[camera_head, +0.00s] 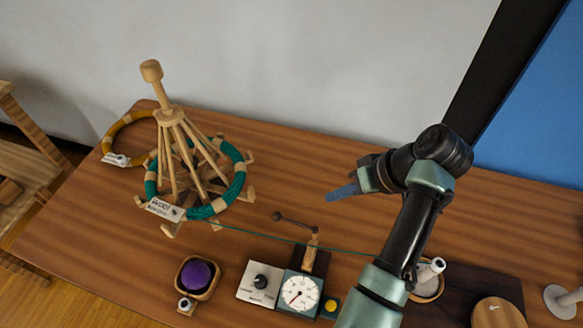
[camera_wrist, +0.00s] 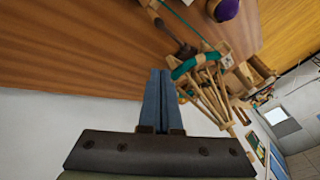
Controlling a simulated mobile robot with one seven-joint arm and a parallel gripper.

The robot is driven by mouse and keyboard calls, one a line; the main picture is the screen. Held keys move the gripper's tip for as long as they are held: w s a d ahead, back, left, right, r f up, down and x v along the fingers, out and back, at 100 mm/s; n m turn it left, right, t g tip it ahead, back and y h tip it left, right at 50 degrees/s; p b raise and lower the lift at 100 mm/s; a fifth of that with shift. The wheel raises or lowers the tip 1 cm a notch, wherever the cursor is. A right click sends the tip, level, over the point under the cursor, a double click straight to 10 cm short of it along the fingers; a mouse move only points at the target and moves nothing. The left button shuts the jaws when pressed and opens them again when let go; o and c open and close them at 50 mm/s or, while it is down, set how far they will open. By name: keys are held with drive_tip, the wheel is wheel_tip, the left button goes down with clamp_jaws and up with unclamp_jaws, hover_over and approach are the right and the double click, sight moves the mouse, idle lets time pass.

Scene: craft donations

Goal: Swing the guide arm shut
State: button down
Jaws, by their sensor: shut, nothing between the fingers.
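The guide arm (camera_head: 295,223) is a thin dark bar with a round knob at its left end. It reaches out left from a wooden post (camera_head: 313,243) behind the dial box (camera_head: 299,290). In the wrist view the guide arm (camera_wrist: 169,32) and its knob lie just beyond my fingertips. My gripper (camera_head: 341,192) is shut and empty, its blue fingers pointing left, to the right of the knob and apart from it in the head view. The fingers (camera_wrist: 160,75) also show together in the wrist view. A green yarn (camera_head: 270,236) runs rightward past the post.
A wooden swift (camera_head: 183,150) with a green skein (camera_head: 236,162) stands at left. In front are a purple ball (camera_head: 197,275) in a wooden tray, a knob box (camera_head: 260,282) and a yellow button (camera_head: 332,305). A round wooden lid (camera_head: 498,313) lies at right. The table's back middle is clear.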

sight(295, 223)
drive_tip(key=w+a+f+p, duration=0.1)
drive_tip(key=a+f+p, duration=0.2)
drive_tip(key=a+f, duration=0.5)
drive_tip(key=shift+w+a+f, duration=0.15)
drive_tip(key=shift+w+a, duration=0.1)
drive_tip(key=shift+a, duration=0.15)
drive_tip(key=shift+a, duration=0.15)
